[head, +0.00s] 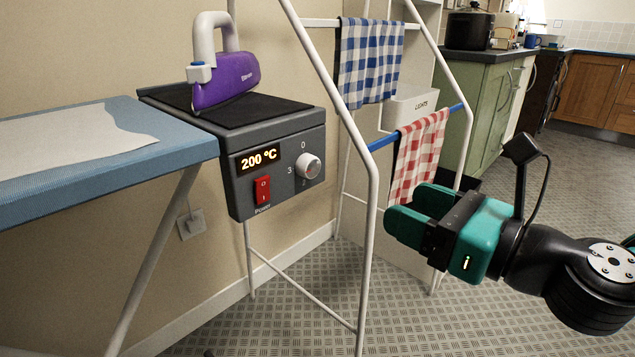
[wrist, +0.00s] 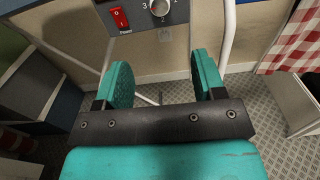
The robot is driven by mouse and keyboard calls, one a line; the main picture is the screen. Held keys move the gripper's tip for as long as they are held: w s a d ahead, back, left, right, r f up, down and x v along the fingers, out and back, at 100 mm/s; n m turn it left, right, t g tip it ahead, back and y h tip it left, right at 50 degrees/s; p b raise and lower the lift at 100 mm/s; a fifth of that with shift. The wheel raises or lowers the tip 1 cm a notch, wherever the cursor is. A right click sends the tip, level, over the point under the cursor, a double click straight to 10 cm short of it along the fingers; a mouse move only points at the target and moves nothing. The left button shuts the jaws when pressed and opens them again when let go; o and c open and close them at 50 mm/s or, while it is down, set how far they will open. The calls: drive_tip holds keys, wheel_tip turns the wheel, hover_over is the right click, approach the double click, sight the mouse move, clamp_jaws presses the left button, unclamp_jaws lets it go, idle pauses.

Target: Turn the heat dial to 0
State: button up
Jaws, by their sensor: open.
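The heat dial (head: 308,166) is a round silver knob on the front of a dark grey control box (head: 240,203). Numbers 0, 3 and 2 show around it. A display (head: 258,159) reads 200 °C, and a red power switch (head: 263,189) sits below it. My gripper (head: 402,208) is open and empty, to the right of the box and apart from it. In the wrist view, the dial (wrist: 160,7) is cut by the top edge, beyond my open fingers (wrist: 163,82). Which number the dial points to is too small to tell.
A purple iron (head: 228,80) rests on the box, beside a blue ironing board (head: 110,178). A white rack (head: 371,190) with blue and red checked cloths (head: 372,60) (head: 416,155) stands between the box and my gripper. Open floor (head: 480,310) lies in front.

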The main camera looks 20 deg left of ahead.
sight(314, 166)
drive_tip(key=p+x, duration=0.1)
drive_tip(key=x, duration=1.5)
drive_tip(key=shift+a+r+p, duration=0.1)
drive_tip(key=shift+a+p, duration=0.15)
drive_tip(key=shift+p, duration=0.1)
drive_tip(key=c, duration=0.9)
